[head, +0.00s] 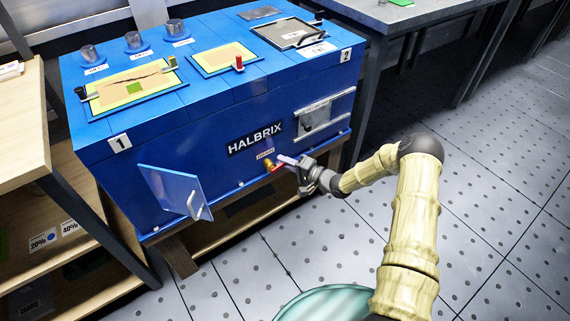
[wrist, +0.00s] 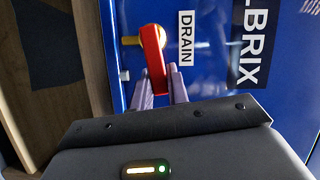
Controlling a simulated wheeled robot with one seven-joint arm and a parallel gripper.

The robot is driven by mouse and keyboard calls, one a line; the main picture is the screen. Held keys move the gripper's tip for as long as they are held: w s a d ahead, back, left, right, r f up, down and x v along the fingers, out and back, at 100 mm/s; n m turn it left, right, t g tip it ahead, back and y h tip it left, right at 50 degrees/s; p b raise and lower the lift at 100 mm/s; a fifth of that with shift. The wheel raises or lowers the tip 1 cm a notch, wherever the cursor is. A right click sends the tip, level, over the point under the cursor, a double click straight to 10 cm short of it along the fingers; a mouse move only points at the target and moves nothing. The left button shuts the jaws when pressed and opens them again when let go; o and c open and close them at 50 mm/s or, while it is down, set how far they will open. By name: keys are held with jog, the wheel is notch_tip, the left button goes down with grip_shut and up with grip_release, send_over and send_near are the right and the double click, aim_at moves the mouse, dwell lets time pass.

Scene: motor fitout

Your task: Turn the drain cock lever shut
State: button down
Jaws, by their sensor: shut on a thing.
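The drain cock is low on the front of the blue machine, below the HALBRIX plate. Its red lever (wrist: 153,58) joins a brass body (wrist: 132,40) in the wrist view. In the head view the red lever (head: 277,168) is small and partly covered by my fingers. My gripper (wrist: 161,88) is shut on the lever's free end, with one finger on each side of it. In the head view my gripper (head: 290,162) reaches the cock from the right. A DRAIN label (wrist: 186,38) is beside the lever.
The blue machine (head: 200,125) stands on a wooden base. A small blue door (head: 170,190) stands open at its lower left. A steel latch box (head: 314,115) is on the front right. A wooden shelf unit (head: 25,130) is at left.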

jog(key=shift+d+f+m+y+b, duration=0.1)
jog(key=shift+f+m+y+b, duration=0.4)
jog(key=shift+m, duration=0.4)
jog(key=c, duration=1.4)
grip_release()
jog(key=shift+o, duration=0.2)
jog(key=p+v, duration=0.3)
jog(key=v, duration=1.4)
jog(key=shift+s+p, duration=0.25)
jog(key=shift+p, duration=0.15)
jog(key=shift+f, duration=0.1)
